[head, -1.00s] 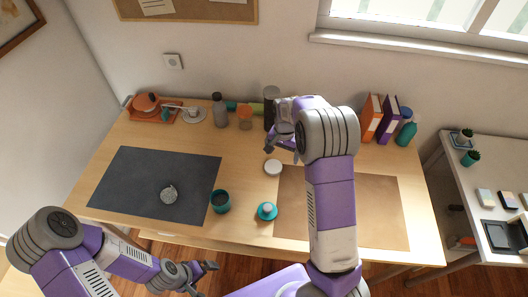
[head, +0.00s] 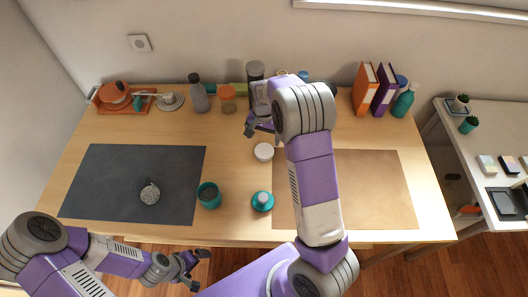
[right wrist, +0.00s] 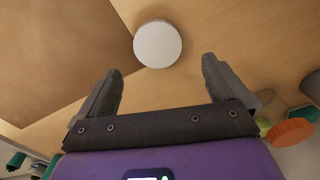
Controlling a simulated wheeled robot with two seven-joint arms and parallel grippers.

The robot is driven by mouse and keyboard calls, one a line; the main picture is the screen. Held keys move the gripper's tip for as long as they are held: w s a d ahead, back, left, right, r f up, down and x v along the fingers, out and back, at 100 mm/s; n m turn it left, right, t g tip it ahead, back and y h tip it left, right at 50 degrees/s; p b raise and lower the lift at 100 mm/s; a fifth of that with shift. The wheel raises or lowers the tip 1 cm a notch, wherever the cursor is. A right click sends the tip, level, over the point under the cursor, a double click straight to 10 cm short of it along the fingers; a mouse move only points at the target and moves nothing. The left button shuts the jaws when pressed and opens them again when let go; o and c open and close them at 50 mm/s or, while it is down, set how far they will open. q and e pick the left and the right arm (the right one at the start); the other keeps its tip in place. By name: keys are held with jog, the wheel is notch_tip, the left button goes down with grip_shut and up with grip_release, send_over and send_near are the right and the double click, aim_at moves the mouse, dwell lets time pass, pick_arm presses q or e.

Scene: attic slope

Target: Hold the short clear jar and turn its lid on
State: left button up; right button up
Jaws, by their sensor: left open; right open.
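A round white lid (head: 264,152) lies flat on the wooden desk, left of the tan mat; it also shows in the right wrist view (right wrist: 157,44). A small greyish round vessel (head: 149,192), which looks like the short clear jar, stands on the dark mat; its details are too small to tell. My right gripper (head: 258,128) is open and empty just behind the lid in the head view. In the right wrist view its fingers (right wrist: 160,85) are spread, with the lid beyond them. My left gripper (head: 198,268) is open and empty in front of the desk's front edge.
A dark teal cup (head: 208,195) and a teal round-topped item (head: 262,201) stand near the front edge. Binders (head: 364,88) stand back right. The tan mat (head: 375,190) is clear.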

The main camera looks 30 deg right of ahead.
aim_at(264, 150)
jog(key=shift+f, duration=1.1)
notch_tip(264, 150, down, 5)
jog(key=shift+s+f+b, duration=0.15)
jog(key=shift+b, duration=0.65)
jog(key=c, duration=1.1)
notch_tip(264, 150, up, 10)
jog(key=shift+r+p, duration=0.1)
jog(key=shift+p, duration=0.95)
